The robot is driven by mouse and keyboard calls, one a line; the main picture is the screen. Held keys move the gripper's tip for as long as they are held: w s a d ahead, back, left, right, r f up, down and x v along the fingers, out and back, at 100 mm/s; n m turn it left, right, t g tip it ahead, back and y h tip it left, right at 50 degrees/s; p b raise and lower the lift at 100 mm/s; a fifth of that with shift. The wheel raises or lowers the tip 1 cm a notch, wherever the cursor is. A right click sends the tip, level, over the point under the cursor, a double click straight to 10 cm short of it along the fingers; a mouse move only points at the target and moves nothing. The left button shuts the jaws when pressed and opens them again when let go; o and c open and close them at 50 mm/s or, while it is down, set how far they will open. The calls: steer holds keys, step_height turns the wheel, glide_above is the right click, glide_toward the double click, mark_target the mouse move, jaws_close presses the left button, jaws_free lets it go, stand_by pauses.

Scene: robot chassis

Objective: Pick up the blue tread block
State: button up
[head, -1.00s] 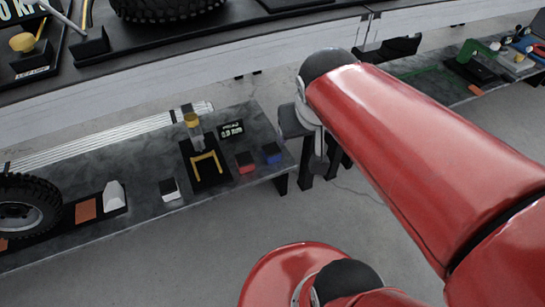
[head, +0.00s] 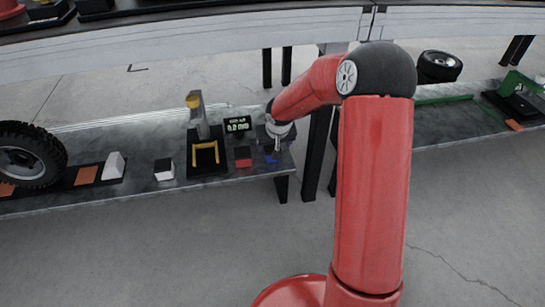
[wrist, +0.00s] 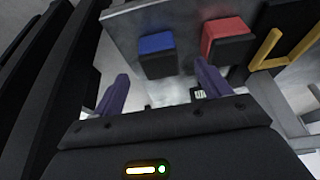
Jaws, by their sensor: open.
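The blue tread block (wrist: 157,44) has a blue top and dark sides. It sits near the edge of the grey bench in the wrist view. In the head view the blue tread block (head: 272,160) is at the bench's right end, partly hidden by my gripper (head: 275,143). In the wrist view my gripper (wrist: 161,70) is open, with two purple fingers spread apart and nothing between them. The block lies beyond the fingertips, roughly in line with the gap, and appears apart from them.
A red-topped block (wrist: 224,36) stands beside the blue one. A yellow U-shaped frame (head: 205,154), a display (head: 237,125) and a white block (head: 164,168) are farther left on the bench. A large tyre (head: 27,157) is at the far left. Open floor lies in front.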

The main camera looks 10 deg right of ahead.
mark_target(273, 148)
steer(key=x, duration=0.3)
steer(key=b+x, duration=0.1)
steer(key=x, duration=0.3)
steer(key=shift+w+d+b, duration=0.1)
steer(key=shift+w+b, duration=0.2)
steer(key=shift+w, duration=0.2)
steer(key=c, duration=1.1)
